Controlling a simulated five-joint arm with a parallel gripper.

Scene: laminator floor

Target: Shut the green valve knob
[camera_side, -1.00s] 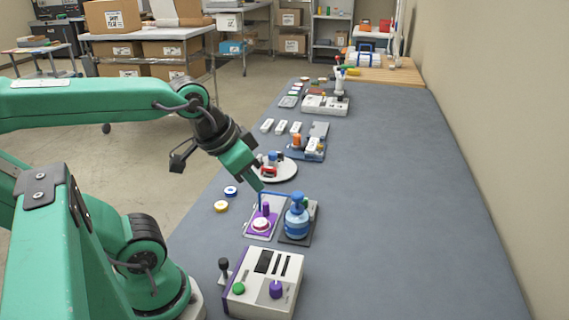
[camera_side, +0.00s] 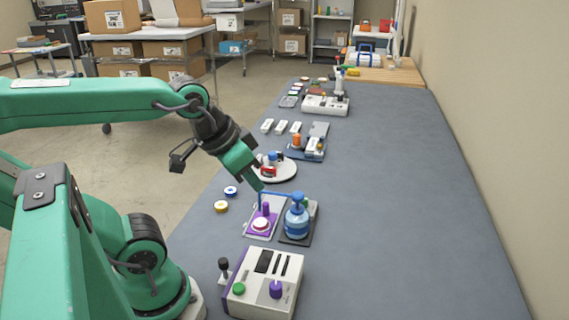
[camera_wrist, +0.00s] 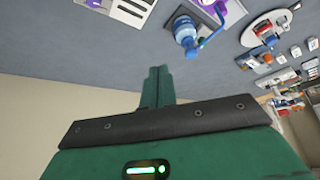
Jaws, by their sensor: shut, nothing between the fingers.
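I cannot tell for sure which green part is the valve knob. A small green part (camera_side: 350,70) sits on the white upright fixture (camera_side: 339,84) at the far end of the bench. A round green button or knob (camera_side: 238,288) is on the white control box (camera_side: 262,306) at the near end. Whether either is open or shut does not show. My gripper (camera_side: 258,186) is shut and empty, pointing down close to the purple-and-white dispenser plate. In the wrist view its closed fingers (camera_wrist: 158,72) hold nothing, and no green knob is clear there.
A blue pump bottle (camera_side: 297,220) stands just right of my gripper; it also shows in the wrist view (camera_wrist: 184,29). A white round plate (camera_side: 287,173) with small items lies beyond. Several devices line the bench's left side. The bench's right side (camera_side: 420,210) is clear.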

